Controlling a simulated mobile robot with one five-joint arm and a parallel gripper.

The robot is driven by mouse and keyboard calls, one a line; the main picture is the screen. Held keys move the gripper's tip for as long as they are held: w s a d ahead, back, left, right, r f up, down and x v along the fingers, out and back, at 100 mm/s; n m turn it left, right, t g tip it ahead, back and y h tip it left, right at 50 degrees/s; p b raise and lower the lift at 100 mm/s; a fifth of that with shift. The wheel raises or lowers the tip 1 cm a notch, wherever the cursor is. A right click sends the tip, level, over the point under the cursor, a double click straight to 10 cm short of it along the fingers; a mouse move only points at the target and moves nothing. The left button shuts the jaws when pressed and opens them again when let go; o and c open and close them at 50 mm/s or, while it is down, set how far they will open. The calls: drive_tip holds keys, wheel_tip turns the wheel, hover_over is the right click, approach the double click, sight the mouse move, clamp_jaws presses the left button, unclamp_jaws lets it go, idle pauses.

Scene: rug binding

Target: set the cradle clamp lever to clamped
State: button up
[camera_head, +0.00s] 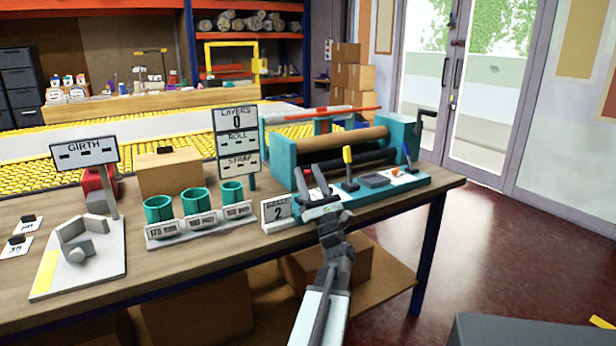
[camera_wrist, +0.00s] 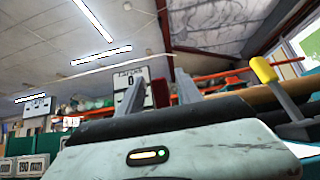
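A lever with a yellow grip (camera_head: 347,155) stands nearly upright on the front ledge of the teal roll cradle (camera_head: 275,158). In the wrist view the yellow-gripped lever (camera_wrist: 264,72) is at the right, leaning up and left. A smaller blue-gripped lever (camera_head: 407,151) stands further right on the ledge. No readable label tells me which one is the clamp lever. My gripper (camera_head: 308,172) is at the cradle's front left, left of the yellow lever and apart from it. In the wrist view its fingers (camera_wrist: 161,80) are spread, with nothing held between them.
Left of my gripper are a small "2" sign (camera_head: 278,210) and teal cups (camera_head: 194,200). A display post (camera_head: 237,140) stands behind. Open floor (camera_head: 490,240) is at right.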

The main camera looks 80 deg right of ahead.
drive_tip(key=b+v, duration=0.6)
drive_tip(key=v, duration=0.2)
drive_tip(key=shift+w+f, duration=0.1)
